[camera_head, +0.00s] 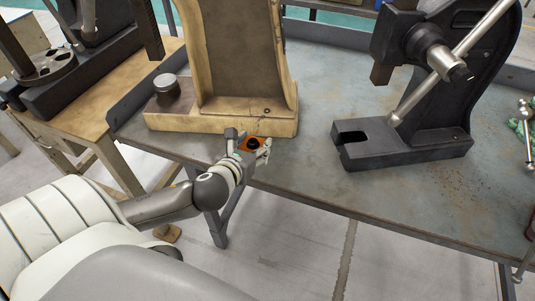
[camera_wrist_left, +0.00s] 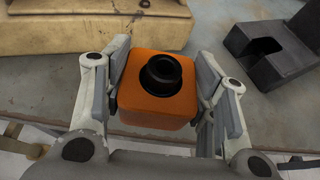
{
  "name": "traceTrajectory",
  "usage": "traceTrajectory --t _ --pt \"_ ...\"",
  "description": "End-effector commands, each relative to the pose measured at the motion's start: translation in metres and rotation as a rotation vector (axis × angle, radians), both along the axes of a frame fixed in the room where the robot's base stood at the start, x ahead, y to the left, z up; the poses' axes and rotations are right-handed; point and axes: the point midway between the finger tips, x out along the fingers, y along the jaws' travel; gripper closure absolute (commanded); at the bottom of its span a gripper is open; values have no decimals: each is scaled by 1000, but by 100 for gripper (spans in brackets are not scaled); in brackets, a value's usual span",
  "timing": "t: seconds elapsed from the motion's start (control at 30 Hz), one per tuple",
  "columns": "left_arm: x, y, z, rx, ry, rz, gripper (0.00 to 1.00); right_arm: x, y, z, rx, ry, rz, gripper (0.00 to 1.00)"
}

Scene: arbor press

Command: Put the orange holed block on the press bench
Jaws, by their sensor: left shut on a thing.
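The orange holed block (camera_head: 247,146) is between the fingers of my left gripper (camera_head: 250,150), at the front edge of the press bench (camera_head: 300,174). In the left wrist view the orange block (camera_wrist_left: 142,112) has a black round piece (camera_wrist_left: 161,75) in its top. The left gripper's fingers (camera_wrist_left: 160,100) are shut on its two sides. The block is close to the bench's front edge; whether its underside touches the bench is hidden. My right gripper is not in view.
A cream press base (camera_head: 225,121) stands just behind the block. A black arbor press (camera_head: 410,145) stands to the right. Bare bench top lies between them and at the right front (camera_head: 420,205). A wooden table (camera_head: 95,95) with another press is at the left.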

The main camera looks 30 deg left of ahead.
Motion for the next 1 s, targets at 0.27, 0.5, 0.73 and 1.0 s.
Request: traceTrajectory --t 0.27,0.5,0.73,1.0 --pt "40 -3 -36 0 -5 2 91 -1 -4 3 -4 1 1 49" --pt "55 -4 -55 1 -5 0 91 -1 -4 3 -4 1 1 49" --pt "61 -5 -76 0 -2 1 91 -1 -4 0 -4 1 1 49" --pt "61 -5 -93 2 -5 -1 91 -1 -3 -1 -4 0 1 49"
